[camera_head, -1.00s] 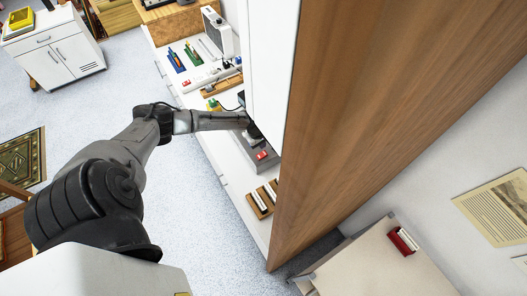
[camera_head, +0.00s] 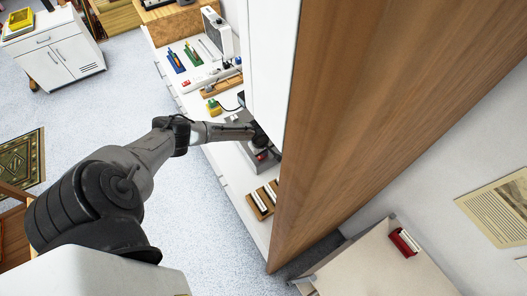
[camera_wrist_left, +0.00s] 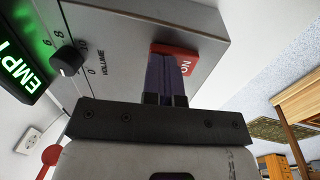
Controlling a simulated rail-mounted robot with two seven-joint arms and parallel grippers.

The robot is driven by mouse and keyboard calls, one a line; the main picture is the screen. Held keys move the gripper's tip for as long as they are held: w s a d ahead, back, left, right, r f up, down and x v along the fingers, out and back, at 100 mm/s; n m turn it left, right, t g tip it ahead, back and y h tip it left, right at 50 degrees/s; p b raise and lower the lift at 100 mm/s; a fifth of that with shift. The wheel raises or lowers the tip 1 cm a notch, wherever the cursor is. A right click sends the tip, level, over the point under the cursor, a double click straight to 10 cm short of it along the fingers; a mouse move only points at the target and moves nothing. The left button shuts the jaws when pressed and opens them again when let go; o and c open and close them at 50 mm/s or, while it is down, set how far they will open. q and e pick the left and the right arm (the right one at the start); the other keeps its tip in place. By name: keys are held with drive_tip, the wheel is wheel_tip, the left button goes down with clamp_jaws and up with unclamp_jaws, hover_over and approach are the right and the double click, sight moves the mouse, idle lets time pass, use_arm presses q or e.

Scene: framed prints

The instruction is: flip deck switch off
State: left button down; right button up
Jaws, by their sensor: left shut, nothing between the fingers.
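The deck is a grey metal box on the white counter in the head view (camera_head: 245,154), partly hidden by my arm. It fills the upper part of the left wrist view (camera_wrist_left: 125,28). Its red switch (camera_wrist_left: 187,64) carries white letters that read "ON". In the head view only a bit of red (camera_head: 262,157) shows beside my gripper. My left gripper (camera_wrist_left: 168,60) is shut and empty, its purple fingers over the red switch. I cannot tell whether they touch it. My right gripper is not in view.
A black volume knob (camera_wrist_left: 67,60) and a lit green display (camera_wrist_left: 22,68) are left of the switch in the wrist view. A tall wooden panel (camera_head: 370,110) stands close to the right of the deck.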

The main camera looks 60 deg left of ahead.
use_arm(q)
drive_tip(key=shift+w+a+f+g, duration=0.1)
drive_tip(key=shift+w+f+g, duration=0.05)
drive_tip(key=shift+g, duration=0.15)
drive_tip(key=shift+s+r+p, duration=0.25)
drive_tip(key=shift+s+p, duration=0.4)
drive_tip(key=shift+p, duration=0.25)
drive_tip(key=shift+s, duration=0.15)
